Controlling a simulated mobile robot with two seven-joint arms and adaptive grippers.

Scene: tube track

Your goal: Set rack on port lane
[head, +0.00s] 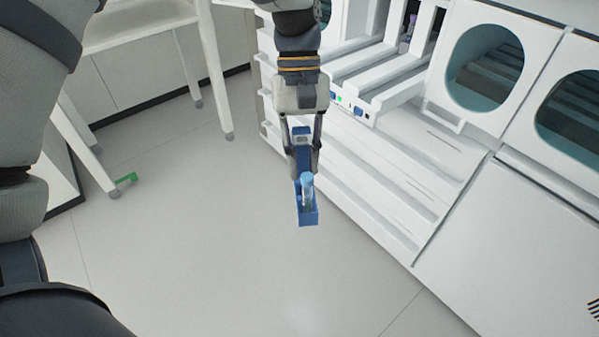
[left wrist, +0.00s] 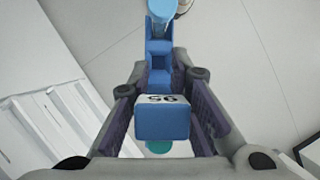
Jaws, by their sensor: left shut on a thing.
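A blue tube rack (head: 308,214) hangs from my left gripper (head: 302,146) in the head view, held in the air over the floor. A tube with a light blue cap (head: 307,181) stands in the rack. In the left wrist view my left gripper (left wrist: 160,115) is shut on the rack's end block (left wrist: 162,120), which bears a dark number. The light blue cap (left wrist: 168,8) shows at the top there. The white lanes (head: 378,77) of the machine lie to the right of the gripper. Which one is the port lane I cannot tell. My right gripper is not seen.
The white machine (head: 400,165) with ridged front and round-cornered windows (head: 484,65) fills the right side. A white table (head: 140,28) stands at the upper left. A small green piece (head: 127,178) lies by a table leg. The floor (head: 200,240) below is clear.

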